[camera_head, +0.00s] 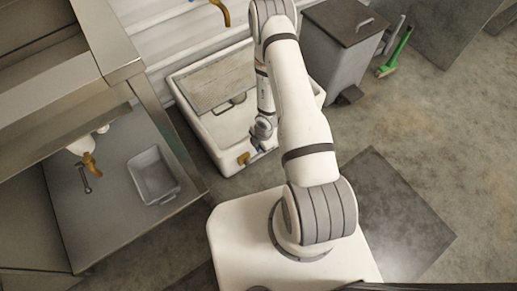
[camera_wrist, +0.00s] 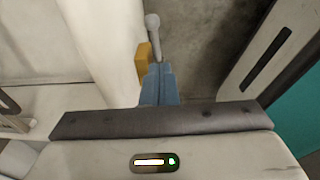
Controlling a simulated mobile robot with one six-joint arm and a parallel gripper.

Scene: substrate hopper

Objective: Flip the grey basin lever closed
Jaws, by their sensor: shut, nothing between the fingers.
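The white basin (camera_head: 212,150) stands on the floor, with a yellow valve (camera_head: 243,158) low on its front wall. In the wrist view the valve (camera_wrist: 143,62) shows just left of my fingertips, and the grey lever (camera_wrist: 153,28) with its rounded end extends beyond them, toward the top of the picture. The lever is too small to make out in the head view. My gripper (camera_head: 258,148) is beside the valve at the basin's front edge. Its blue fingers (camera_wrist: 157,85) are shut and empty, close to the lever's base; I cannot tell whether they touch it.
A board (camera_head: 210,84) covers the back of the basin. A grey bin (camera_head: 338,50) and a green broom (camera_head: 396,52) stand to the right. On the left, a metal bench (camera_head: 108,228) carries a grey tub (camera_head: 154,175), near another yellow tap (camera_head: 91,163).

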